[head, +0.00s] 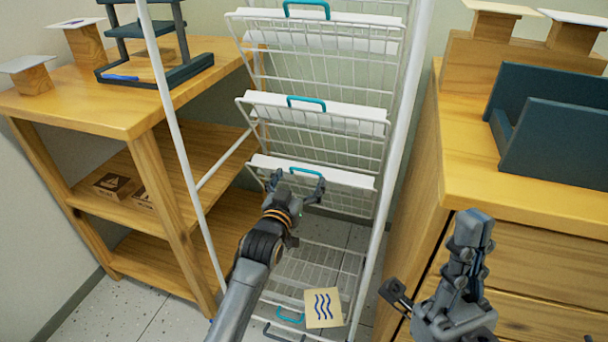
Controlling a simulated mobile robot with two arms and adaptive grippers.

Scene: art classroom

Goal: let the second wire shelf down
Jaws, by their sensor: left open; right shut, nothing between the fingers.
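The white wire rack (398,120) stands between two wooden units. Its lowest visible wire shelf (318,262) lies down flat, with a cream card with blue wavy lines (323,308) on it and a teal handle (290,315) at its front. The second wire shelf (345,178), counted from that one, is folded up, with a teal handle (308,171) on its top edge. My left gripper (297,187) is open at this handle, fingers to either side of it; contact is unclear. My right gripper (474,228) is shut and empty before the right cabinet.
More folded-up shelves (345,120) with teal handles hang above. A wooden shelf unit (110,105) stands left, a wooden drawer cabinet (520,245) right with a dark holder (555,140) on top. Rack posts flank my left arm.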

